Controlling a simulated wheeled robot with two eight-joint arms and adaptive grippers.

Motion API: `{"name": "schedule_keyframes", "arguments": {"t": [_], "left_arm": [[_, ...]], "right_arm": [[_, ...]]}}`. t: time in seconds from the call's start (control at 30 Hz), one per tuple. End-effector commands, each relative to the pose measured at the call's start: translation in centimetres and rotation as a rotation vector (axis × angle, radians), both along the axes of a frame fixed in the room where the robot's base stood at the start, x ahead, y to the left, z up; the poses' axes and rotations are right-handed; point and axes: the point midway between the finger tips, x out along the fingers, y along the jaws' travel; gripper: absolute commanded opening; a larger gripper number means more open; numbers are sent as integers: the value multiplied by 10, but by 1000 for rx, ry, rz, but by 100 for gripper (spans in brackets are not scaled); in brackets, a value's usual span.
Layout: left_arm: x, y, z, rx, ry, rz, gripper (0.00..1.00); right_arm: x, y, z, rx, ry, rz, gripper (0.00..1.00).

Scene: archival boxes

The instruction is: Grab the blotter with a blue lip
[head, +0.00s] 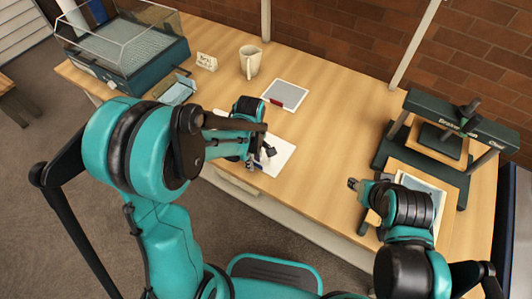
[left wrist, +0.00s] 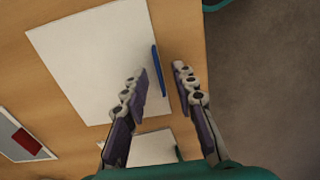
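The blotter with a blue lip (left wrist: 95,60) is a white sheet lying flat on the table, with a narrow blue strip (left wrist: 160,70) along one edge. Its white part also shows in the head view (head: 281,157), partly hidden by my left gripper (head: 262,155). In the left wrist view, my left gripper (left wrist: 161,74) is open. Its fingertips appear on either side of the blue lip; I cannot tell whether they touch it. My right gripper (head: 357,187) is over the table's right part, apart from the blotter; its finger opening is unclear.
A red-lipped sheet (head: 287,93) lies farther back. Another pale sheet (left wrist: 150,148) lies beside the blotter. A mug (head: 249,62), small sign (head: 206,61) and wire-topped box (head: 125,65) stand behind left. A press (head: 445,135) stands right. The table's centre is clear.

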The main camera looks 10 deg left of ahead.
Motion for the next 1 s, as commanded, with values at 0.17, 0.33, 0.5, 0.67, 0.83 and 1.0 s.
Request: {"name": "schedule_keyframes", "arguments": {"t": [0.17,0.33,0.5,0.67,0.83,1.0], "left_arm": [[0,0,1,0,0,0,0],[0,0,1,0,0,0,0],[0,0,1,0,0,0,0],[0,0,8,0,0,0,0],[0,0,31,0,0,0,0],[-2,-23,58,0,0,-7,0]], "right_arm": [[0,0,0,0,0,0,40],[0,0,0,0,0,0,40],[0,0,0,0,0,0,40],[0,0,5,0,0,0,40],[0,0,17,0,0,0,40],[0,0,32,0,0,0,40]]}}
